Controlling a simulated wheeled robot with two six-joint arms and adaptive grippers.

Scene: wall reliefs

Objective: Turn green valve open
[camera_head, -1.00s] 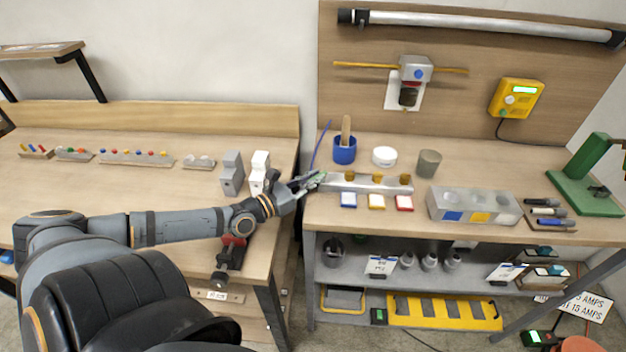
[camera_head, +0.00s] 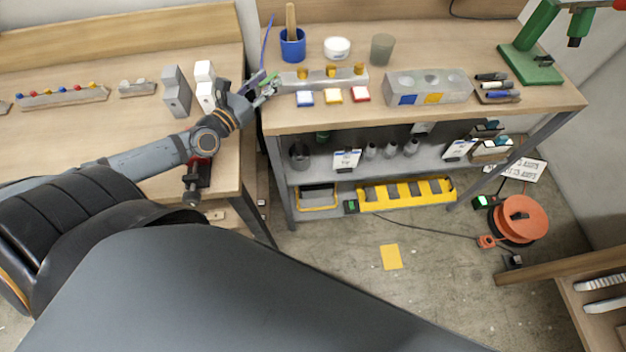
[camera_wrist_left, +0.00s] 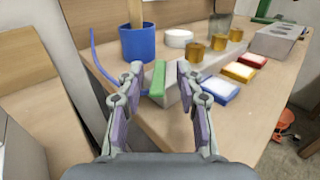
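The green valve handle (camera_wrist_left: 157,79) is a small upright green bar at the near end of a grey metal block (camera_wrist_left: 208,68). In the head view the block (camera_head: 290,80) sits at the left front of the right bench. My left gripper (camera_wrist_left: 159,76) is open, its fingertips on either side of the green handle in the wrist view. The handle looks nearer the left finger; a gap shows on the right. Contact cannot be told. In the head view my left gripper (camera_head: 266,85) reaches the block's left end. My right gripper is not in view.
Brass knobs (camera_wrist_left: 219,41) stand along the block. Blue, yellow and red labelled tiles (camera_head: 333,95) lie in front. A blue cup (camera_head: 293,46) and a thin purple-blue strip (camera_wrist_left: 97,57) are close to my left gripper. A gap separates the two benches.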

